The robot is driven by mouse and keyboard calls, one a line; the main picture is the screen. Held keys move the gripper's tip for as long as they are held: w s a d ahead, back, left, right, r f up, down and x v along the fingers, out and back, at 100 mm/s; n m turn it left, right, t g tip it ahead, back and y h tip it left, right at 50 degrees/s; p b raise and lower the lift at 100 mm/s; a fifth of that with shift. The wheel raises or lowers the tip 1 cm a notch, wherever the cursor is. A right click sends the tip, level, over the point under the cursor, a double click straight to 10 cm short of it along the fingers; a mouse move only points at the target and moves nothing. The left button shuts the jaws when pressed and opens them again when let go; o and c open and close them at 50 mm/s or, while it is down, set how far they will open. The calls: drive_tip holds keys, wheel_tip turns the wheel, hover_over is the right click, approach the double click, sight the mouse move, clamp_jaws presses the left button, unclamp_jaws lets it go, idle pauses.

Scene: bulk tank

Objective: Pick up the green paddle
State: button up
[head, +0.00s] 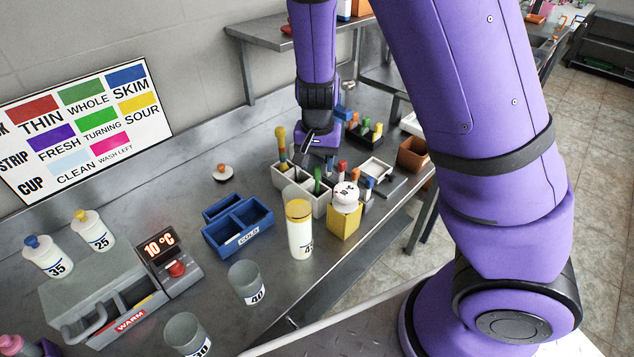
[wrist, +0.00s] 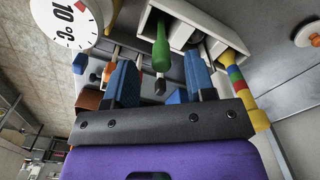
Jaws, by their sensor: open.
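The green paddle (head: 317,181) stands with its handle up in a white divided caddy (head: 291,190) in the head view. In the wrist view the green paddle (wrist: 161,48) shows at the top centre, beyond the fingertips and roughly in line with the gap between them. My gripper (wrist: 160,84) is open, its two blue fingers apart with no paddle between them. In the head view my gripper (head: 320,138) hangs just behind the caddy, and its fingertips are hard to make out. The paddle's lower part is hidden inside the caddy.
A handle banded yellow, red and blue (head: 280,143) stands at the caddy's left end. A white round dial (head: 346,195) on a yellow block (head: 344,222) is at its right front. A blue bin (head: 238,230) and a yellow-topped bottle (head: 299,228) stand in front.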

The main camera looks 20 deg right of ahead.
sight(317, 166)
drive_tip(key=shift+f, duration=1.85)
drive_tip(key=shift+c, duration=0.2)
clamp_jaws()
